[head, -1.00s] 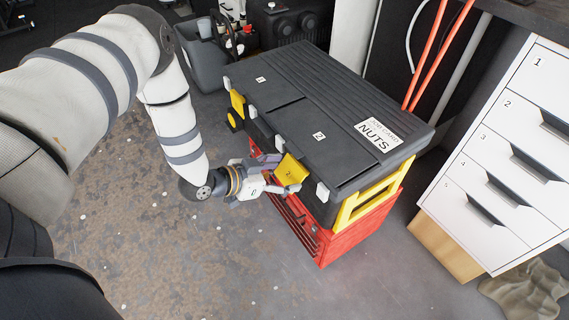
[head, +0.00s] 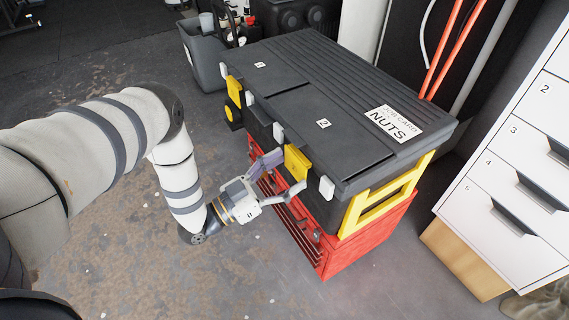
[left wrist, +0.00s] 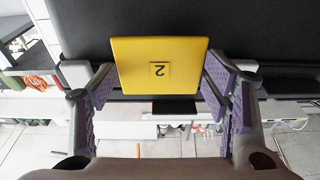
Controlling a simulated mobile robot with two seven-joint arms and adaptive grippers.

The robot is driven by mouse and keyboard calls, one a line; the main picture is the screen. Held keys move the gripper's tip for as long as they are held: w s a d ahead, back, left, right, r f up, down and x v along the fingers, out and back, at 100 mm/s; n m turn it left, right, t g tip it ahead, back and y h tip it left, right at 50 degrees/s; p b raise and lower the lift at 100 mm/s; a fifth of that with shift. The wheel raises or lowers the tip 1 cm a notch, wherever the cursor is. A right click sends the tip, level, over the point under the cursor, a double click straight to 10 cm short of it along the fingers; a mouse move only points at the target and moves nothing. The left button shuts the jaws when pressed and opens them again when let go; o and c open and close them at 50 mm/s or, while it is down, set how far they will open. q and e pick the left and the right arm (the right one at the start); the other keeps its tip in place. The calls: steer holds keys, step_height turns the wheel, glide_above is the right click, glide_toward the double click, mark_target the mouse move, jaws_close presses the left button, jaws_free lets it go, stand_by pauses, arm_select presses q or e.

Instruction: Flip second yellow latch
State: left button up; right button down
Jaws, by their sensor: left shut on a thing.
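The second yellow latch (head: 297,161), marked 2, is on the front of the black toolbox (head: 340,120), near its right end. It now stands nearly upright, close to the front face. My left gripper (head: 284,178) is shut on this latch, with one finger at each side edge. In the left wrist view the latch (left wrist: 160,65) fills the gap between the purple finger pads, its number upside down. The first yellow latch (head: 235,91) is farther left on the same front. My right gripper is not in view.
The black toolbox stands on a red tool chest (head: 345,247). A white drawer cabinet (head: 510,190) is at the right. A grey bin (head: 205,60) stands behind on the left. The floor (head: 200,285) in front is clear.

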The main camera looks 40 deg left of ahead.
arm_select(q)
steer(key=shift+w+d, duration=0.1)
stand_by(0.5)
steer(key=o, duration=1.2)
steer(key=v, duration=1.2)
steer(key=shift+f, duration=0.15)
